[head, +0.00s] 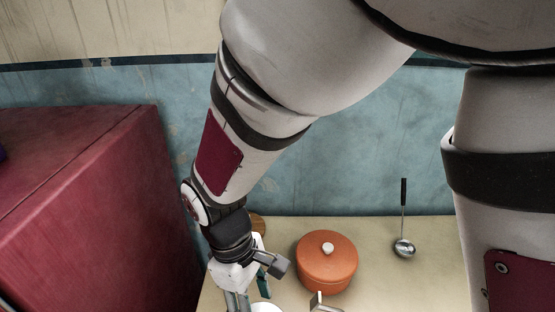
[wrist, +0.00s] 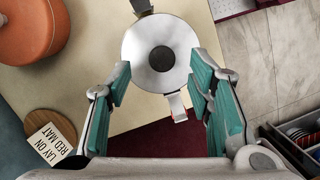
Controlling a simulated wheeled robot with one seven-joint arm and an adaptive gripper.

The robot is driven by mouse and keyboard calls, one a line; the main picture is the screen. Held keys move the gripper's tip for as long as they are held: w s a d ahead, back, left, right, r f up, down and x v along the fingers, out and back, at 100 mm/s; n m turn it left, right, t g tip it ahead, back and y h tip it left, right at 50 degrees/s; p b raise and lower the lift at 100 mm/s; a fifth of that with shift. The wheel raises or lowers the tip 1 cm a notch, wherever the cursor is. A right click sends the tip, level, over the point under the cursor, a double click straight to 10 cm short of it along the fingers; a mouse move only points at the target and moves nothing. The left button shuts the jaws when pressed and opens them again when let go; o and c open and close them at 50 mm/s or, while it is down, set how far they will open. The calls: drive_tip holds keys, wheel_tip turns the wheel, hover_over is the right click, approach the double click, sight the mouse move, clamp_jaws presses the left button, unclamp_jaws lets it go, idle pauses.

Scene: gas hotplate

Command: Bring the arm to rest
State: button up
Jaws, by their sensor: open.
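My gripper (wrist: 160,88) is open in the wrist view, its two teal-padded fingers spread wide apart. Between and beyond the fingers is a round white vessel (wrist: 140,48) with a dark grey centre, seen from above. The fingers appear apart from it, though the exact height gap cannot be told. In the head view my arm reaches down from the top to the counter, and the gripper (head: 238,298) is partly cut off by the bottom edge. A bit of the white vessel (head: 267,308) shows beside it.
An orange lidded pot (head: 327,265) stands on the pale counter (head: 385,285), with a ladle (head: 404,247) to its right. A large red cabinet (head: 95,215) is at left. An open drawer (wrist: 285,150) holds dishes.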

drive_tip(key=w+d+r+m+y, duration=0.1)
drive_tip(key=d+r, duration=0.1)
drive_tip(key=r, duration=0.4)
drive_tip(key=w+d+r+m, duration=0.2)
drive_tip(key=d+r, duration=0.1)
drive_tip(key=r, duration=0.3)
drive_tip(key=s+d+r+m+t, duration=0.2)
drive_tip(key=d+m, duration=0.1)
drive_tip(key=d, duration=0.4)
drive_tip(key=s+d+r+m+t, duration=0.2)
drive_tip(key=s+d+r+m, duration=0.1)
drive_tip(key=d, duration=0.3)
drive_tip(key=s+d+r+m+t+y, duration=0.1)
drive_tip(key=s+d+r+m+t, duration=0.1)
drive_tip(key=d+m, duration=0.3)
drive_tip(key=shift+s+d+r, duration=0.15)
drive_tip(key=shift+d+r, duration=0.2)
drive_tip(key=shift+d, duration=0.95)
